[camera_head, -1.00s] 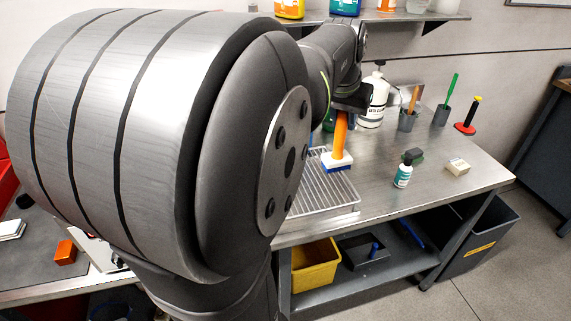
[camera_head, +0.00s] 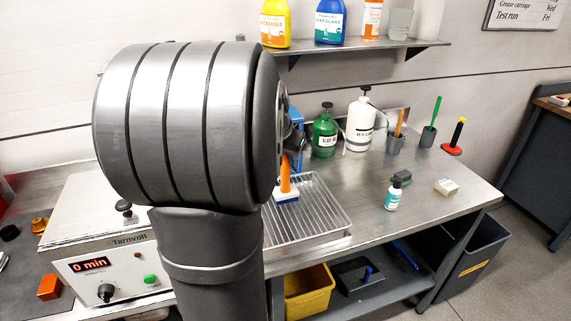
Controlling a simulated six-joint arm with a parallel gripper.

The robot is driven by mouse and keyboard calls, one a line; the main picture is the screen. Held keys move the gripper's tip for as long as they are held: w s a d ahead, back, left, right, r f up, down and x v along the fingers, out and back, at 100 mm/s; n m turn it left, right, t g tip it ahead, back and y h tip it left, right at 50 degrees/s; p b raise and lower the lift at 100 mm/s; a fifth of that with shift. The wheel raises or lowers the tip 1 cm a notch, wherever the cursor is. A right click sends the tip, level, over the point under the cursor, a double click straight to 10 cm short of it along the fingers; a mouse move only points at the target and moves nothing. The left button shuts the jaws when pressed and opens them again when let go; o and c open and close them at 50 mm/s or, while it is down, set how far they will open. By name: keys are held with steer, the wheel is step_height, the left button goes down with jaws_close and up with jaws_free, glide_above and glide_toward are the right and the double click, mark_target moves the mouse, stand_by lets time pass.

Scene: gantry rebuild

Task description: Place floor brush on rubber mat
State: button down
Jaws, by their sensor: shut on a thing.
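The floor brush (camera_head: 285,183) has an orange handle and a blue-and-white head with pale bristles. I cannot tell if the bristles touch the rack. A dark grey flat surface at the lower left (camera_head: 25,262) may be the rubber mat; my arm and a machine leave only part of the area visible.
A wire rack (camera_head: 325,205) lies on the steel bench (camera_head: 350,170). Green (camera_head: 325,135) and white (camera_head: 361,120) pump bottles stand behind. A small bottle (camera_head: 393,196) and a pale block (camera_head: 446,187) are right. A Tarnvolt machine (camera_head: 75,215) and an orange block (camera_head: 49,287) are left.

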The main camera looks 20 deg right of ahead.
steer(key=shift+f, duration=1.05)
steer(key=shift+f, duration=0.15)
steer(key=c, duration=1.2)
jaws_free()
steer(key=shift+o, duration=0.4)
steer(key=v, duration=1.2)
